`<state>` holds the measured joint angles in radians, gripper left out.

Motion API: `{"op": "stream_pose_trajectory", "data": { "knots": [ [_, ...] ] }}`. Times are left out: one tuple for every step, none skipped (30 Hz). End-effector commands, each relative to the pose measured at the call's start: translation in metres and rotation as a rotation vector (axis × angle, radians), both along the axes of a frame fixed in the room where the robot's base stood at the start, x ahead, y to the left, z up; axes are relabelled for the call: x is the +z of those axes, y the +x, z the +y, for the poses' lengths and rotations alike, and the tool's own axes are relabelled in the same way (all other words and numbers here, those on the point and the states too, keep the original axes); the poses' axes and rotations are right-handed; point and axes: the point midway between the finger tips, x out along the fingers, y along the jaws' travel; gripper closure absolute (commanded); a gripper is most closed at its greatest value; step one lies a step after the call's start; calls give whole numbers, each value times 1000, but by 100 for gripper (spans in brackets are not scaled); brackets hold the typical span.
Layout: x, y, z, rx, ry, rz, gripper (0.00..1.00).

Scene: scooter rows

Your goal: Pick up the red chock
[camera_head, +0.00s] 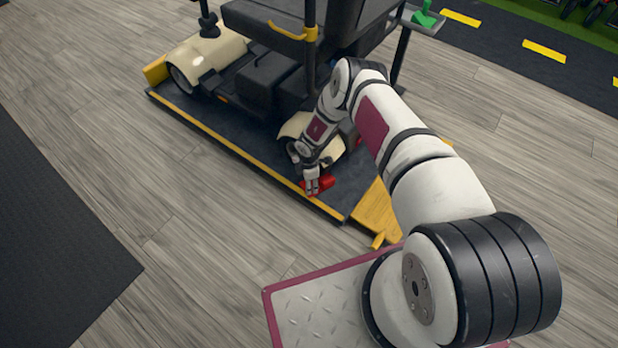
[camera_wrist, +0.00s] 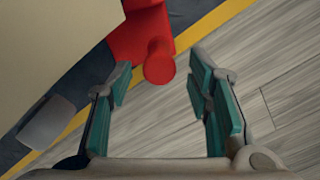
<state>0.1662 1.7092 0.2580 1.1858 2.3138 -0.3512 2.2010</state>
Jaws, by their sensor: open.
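The red chock (camera_head: 327,182) lies on the dark platform, beside the cream scooter's wheel and near the platform's yellow edge. In the wrist view the red chock (camera_wrist: 140,36) is at the top centre, with a rounded red knob pointing toward my gripper. My gripper (camera_head: 312,190) is at the chock in the head view and partly covers it. In the wrist view my gripper (camera_wrist: 160,80) is open, its teal-padded fingers apart. The knob shows between and just beyond the fingertips. Whether a finger touches it I cannot tell.
The scooter (camera_head: 215,52), cream and black, stands on the dark platform (camera_head: 255,140) close beside the chock. A yellow ramp (camera_head: 376,213) joins the platform's near corner. A green item (camera_head: 424,17) sits on a grey tray at the top right.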

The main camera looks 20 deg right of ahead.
Motion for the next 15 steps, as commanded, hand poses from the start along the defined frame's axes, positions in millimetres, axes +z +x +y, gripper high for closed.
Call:
{"op": "stream_pose_trajectory", "data": {
  "knots": [
    [-10,0,0,0,0,0,54],
    [-13,0,0,1,0,0,54],
    [-17,0,0,1,0,0,54],
    [-19,0,0,1,0,0,54],
    [-21,0,0,1,0,0,54],
    [-23,0,0,1,0,-1,54],
    [-25,1,0,1,0,-1,54],
    [-26,1,0,1,0,-1,54],
    [-27,1,0,1,0,-1,54],
    [-27,0,0,1,0,-1,54],
    [-27,0,0,1,0,-1,54],
    [-27,0,0,1,0,-1,54],
    [-27,0,0,1,0,-1,54],
    [-27,0,0,1,0,-1,54],
    [-27,0,0,1,0,-1,54]
  ]
}}
